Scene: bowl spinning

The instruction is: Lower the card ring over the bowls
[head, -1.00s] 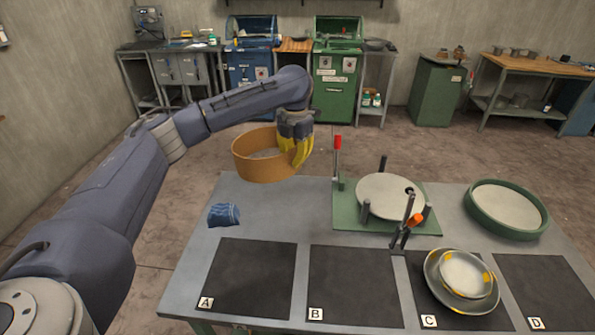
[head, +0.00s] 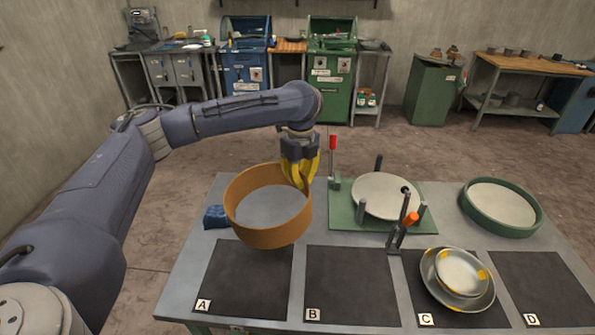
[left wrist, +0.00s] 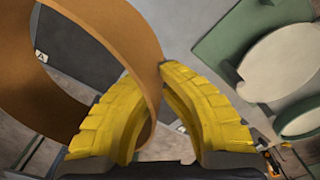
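The card ring (head: 268,237) is a tan, open-ended band. My left gripper (head: 302,178) is shut on the right side of its wall and holds it above the back left of the table, behind mats A and B. In the left wrist view the ring's wall (left wrist: 133,45) passes between the yellow fingers (left wrist: 163,85). The bowls (head: 458,277) sit nested on mat C at the front right, pale with yellow patches. The ring is well to the left of them. My right gripper is not in view.
A green fixture (head: 345,214) with a pale disc (head: 386,196), a red-tipped lever and an orange-tipped clamp (head: 405,225) stands between ring and bowls. A green-rimmed round tray (head: 500,229) is at the back right. A blue cloth (head: 214,217) lies left. Mats A (head: 245,280), B (head: 350,283) and D (head: 540,285) are bare.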

